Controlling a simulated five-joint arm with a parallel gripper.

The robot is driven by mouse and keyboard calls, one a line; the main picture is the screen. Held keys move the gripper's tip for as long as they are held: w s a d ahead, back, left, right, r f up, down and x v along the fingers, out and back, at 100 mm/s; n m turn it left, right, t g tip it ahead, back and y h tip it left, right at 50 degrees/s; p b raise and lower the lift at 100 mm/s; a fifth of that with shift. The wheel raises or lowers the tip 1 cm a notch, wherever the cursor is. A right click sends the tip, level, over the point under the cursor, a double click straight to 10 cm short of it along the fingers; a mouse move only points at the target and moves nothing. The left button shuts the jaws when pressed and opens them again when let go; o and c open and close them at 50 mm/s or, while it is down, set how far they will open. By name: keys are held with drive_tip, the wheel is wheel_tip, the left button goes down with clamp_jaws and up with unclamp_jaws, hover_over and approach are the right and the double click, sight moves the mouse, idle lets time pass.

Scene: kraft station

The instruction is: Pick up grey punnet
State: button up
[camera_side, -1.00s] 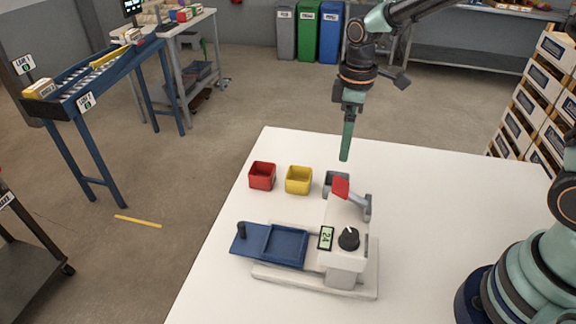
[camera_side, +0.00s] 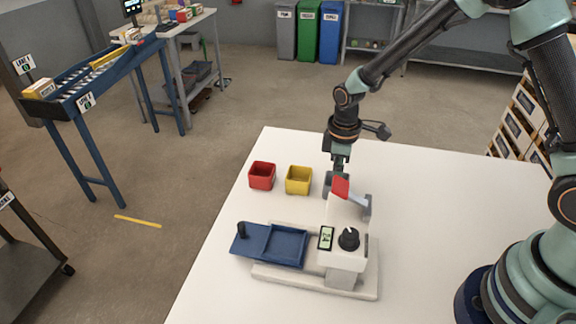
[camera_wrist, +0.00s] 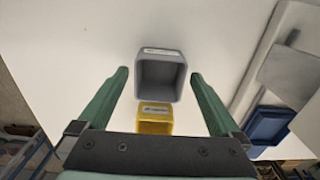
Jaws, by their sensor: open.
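The grey punnet (camera_side: 327,186) stands on the white table, partly hidden behind the sealing machine's red-tipped lever in the side view. In the wrist view the grey punnet (camera_wrist: 160,53) is an open square box with a pale label on its rim. My gripper (camera_side: 338,172) points down at the punnet in the side view, its fingertips partly hidden. In the wrist view my gripper (camera_wrist: 160,76) is open, with one green finger on each side of the punnet. Gaps show between the fingers and its walls. I cannot tell how low the tips are.
A yellow punnet (camera_side: 299,187) stands just left of the grey one, and a red punnet (camera_side: 262,182) further left. The machine (camera_side: 346,262) with its blue tray (camera_side: 285,246) and lever (camera_side: 341,188) stands close in front. The table's right side (camera_side: 440,200) is clear.

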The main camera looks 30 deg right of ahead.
drive_tip(key=shift+f, duration=0.8)
drive_tip(key=shift+c, duration=0.3)
drive_tip(key=c, duration=1.2)
drive_tip(key=shift+c, duration=0.2)
drive_tip(key=shift+r, duration=0.1)
